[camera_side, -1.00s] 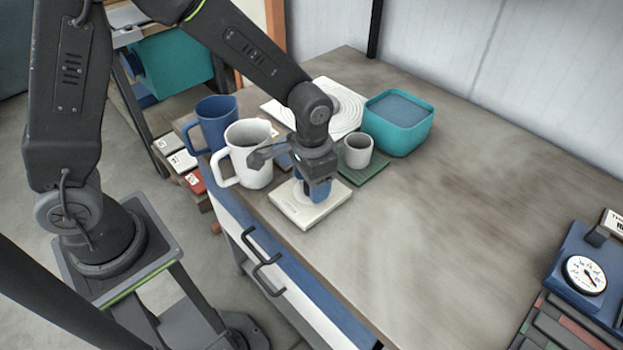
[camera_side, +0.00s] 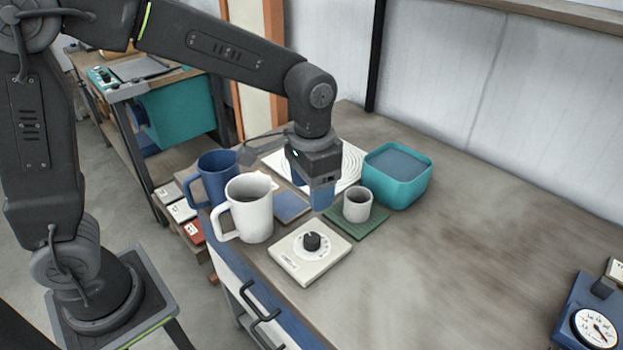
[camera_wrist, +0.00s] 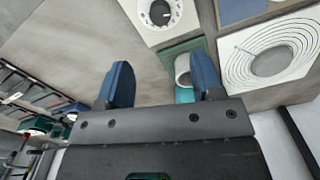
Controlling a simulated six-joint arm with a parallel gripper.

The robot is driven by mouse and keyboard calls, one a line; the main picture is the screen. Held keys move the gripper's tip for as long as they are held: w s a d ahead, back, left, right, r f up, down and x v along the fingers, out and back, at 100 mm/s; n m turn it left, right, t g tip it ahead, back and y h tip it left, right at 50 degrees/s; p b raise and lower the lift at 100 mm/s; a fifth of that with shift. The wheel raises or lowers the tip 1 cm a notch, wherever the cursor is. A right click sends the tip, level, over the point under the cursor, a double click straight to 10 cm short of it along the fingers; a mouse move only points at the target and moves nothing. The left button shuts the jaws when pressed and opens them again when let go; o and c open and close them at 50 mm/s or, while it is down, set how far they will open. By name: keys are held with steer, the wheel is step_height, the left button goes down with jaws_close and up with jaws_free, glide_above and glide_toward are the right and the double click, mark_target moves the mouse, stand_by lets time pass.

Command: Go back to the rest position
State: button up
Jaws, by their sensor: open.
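My gripper (camera_side: 322,200) hangs above the table in the side view, behind and above a white dial box with a black knob (camera_side: 311,242). In the wrist view my gripper (camera_wrist: 160,85) shows two blue fingers spread apart with nothing held between them. The dial box (camera_wrist: 160,14) is at the top of the wrist view, clear of the fingers. A small grey cup (camera_side: 357,205) stands on a green mat (camera_side: 372,222) just right of the gripper.
A white mug (camera_side: 252,215) and a blue mug (camera_side: 214,178) stand to the left. A teal bin (camera_side: 397,178) and a white ringed plate (camera_side: 350,160) are behind. A blue gauge (camera_side: 596,327) is at the lower right. The table's right middle (camera_side: 480,235) is clear.

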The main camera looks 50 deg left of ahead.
steer(key=shift+r, duration=0.7)
steer(key=s+a+r+n+t, duration=0.1)
steer(key=s+a+r+t, duration=0.1)
steer(key=s+a, duration=0.2)
steer(key=s+a+r+n+t, duration=0.2)
steer(key=s+a, duration=0.3)
steer(key=s, duration=0.6)
steer(key=shift+r+t, duration=0.75)
steer(key=shift+t, duration=0.05)
